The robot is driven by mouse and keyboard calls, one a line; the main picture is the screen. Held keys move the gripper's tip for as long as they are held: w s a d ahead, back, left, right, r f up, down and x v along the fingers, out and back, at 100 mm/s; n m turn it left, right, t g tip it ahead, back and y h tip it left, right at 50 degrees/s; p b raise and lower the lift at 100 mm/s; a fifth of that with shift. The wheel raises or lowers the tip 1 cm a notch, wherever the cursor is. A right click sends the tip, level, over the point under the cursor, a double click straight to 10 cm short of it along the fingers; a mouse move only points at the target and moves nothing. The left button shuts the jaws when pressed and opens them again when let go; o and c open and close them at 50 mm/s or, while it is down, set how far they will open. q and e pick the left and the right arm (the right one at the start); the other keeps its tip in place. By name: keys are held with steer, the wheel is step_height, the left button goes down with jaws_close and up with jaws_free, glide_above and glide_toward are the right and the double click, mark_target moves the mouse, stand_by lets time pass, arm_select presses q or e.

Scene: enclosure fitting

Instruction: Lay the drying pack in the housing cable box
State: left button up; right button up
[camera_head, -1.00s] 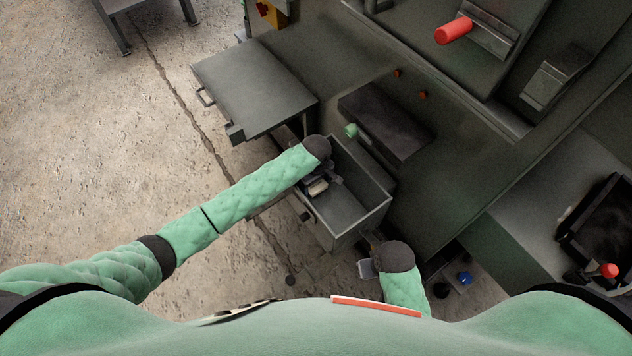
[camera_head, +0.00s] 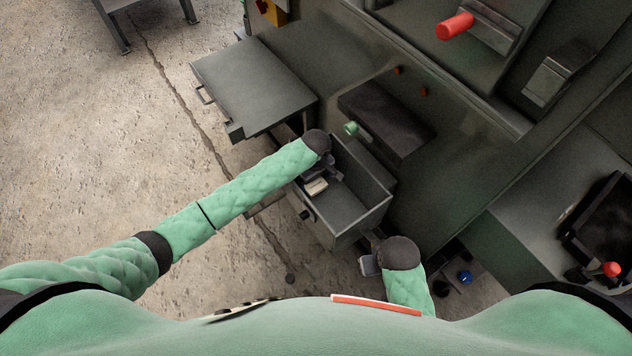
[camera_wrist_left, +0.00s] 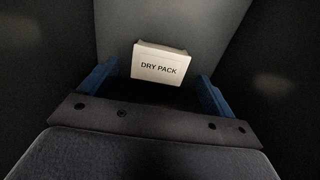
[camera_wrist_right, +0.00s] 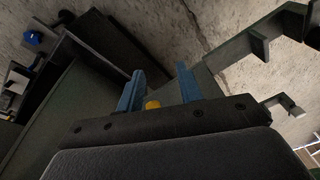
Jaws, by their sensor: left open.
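The drying pack (camera_head: 316,187) is a small cream-white block inside the open grey cable box (camera_head: 372,218), near its left end. In the left wrist view the pack (camera_wrist_left: 160,64), marked "DRY PACK", lies within the box's dark walls. My left gripper (camera_head: 325,174) reaches down into the box beside the pack. Its blue fingers are open on either side of the pack, with gaps showing between them and it. My right gripper (camera_wrist_right: 160,75) is open and empty, outside the box; in the head view it is by the box's lower right corner, partly hidden.
A grey lid-like panel with a handle (camera_head: 250,85) stands out left of the box. A green knob (camera_head: 351,129) and a dark block (camera_head: 388,120) are on the cabinet behind it. A red cylinder (camera_head: 455,27) sits farther up. Open concrete floor lies left.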

mark_target(316, 185)
arm_select(q)
step_height(316, 185, up, 12)
steer(key=b, duration=0.1)
steer(key=shift+f, duration=0.2)
arm_select(e)
steer(key=r, duration=0.2)
steer(key=s+r, duration=0.1)
steer(key=r, duration=0.2)
steer(key=shift+d, duration=0.1)
steer(key=shift+s+d+f, duration=0.1)
steer(key=shift+s+f, duration=0.1)
